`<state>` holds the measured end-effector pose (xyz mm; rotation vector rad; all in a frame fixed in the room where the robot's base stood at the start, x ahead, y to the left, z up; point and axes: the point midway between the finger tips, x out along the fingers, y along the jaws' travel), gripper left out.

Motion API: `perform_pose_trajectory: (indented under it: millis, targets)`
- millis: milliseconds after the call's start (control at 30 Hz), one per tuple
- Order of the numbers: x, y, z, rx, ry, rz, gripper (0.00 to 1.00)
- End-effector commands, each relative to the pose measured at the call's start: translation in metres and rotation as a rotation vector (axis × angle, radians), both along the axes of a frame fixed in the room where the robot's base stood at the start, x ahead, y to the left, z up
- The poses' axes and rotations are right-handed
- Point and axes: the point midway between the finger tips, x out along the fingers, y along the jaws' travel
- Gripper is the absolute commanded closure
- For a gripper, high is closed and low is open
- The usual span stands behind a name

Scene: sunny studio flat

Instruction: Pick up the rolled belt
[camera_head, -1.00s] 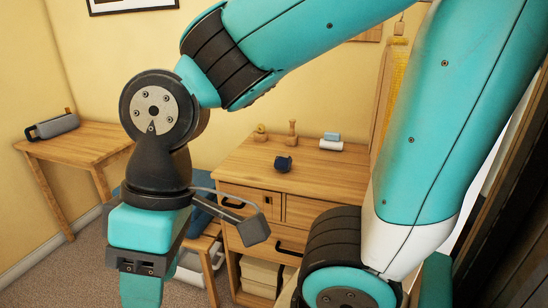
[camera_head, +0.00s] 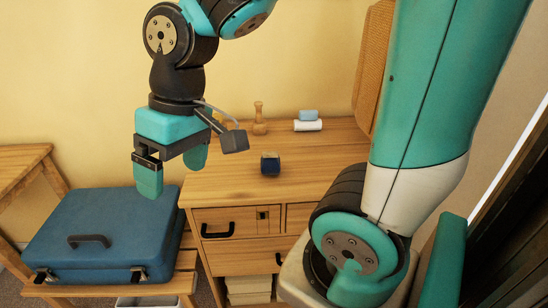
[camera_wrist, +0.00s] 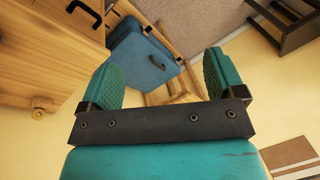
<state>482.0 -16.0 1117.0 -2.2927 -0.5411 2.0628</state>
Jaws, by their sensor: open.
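In the wrist view my gripper (camera_wrist: 163,75) also shows both teal fingers spread and empty. I cannot make out the rolled belt in that view.
The blue suitcase (camera_head: 105,225) lies on a slatted wooden bench (camera_head: 165,289) left of the dresser. A wooden figure (camera_head: 260,118) and a white roll (camera_head: 308,126) with a blue one (camera_head: 309,115) stand farther back on the dresser. A wooden table (camera_head: 22,165) is at far left.

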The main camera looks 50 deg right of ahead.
Motion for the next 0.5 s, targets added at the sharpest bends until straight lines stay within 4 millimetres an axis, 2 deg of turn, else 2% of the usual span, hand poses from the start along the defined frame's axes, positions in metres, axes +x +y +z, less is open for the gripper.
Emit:
perform_pose_trajectory:
  millis: [33, 133, 200, 300, 400, 500]
  targets:
    - [0.028, -0.036, -0.003, -0.029, 0.027, -0.156, 0.12]
    - [0.067, -0.115, -0.011, -0.087, 0.079, -0.465, 0.12]
    - [0.080, -0.172, -0.018, -0.120, 0.117, -0.665, 0.12]
    - [0.082, -0.242, -0.028, -0.155, 0.164, -0.900, 0.12]
    - [0.076, -0.290, -0.036, -0.177, 0.198, -1.058, 0.12]
    - [0.071, -0.313, -0.043, -0.188, 0.217, -1.138, 0.12]
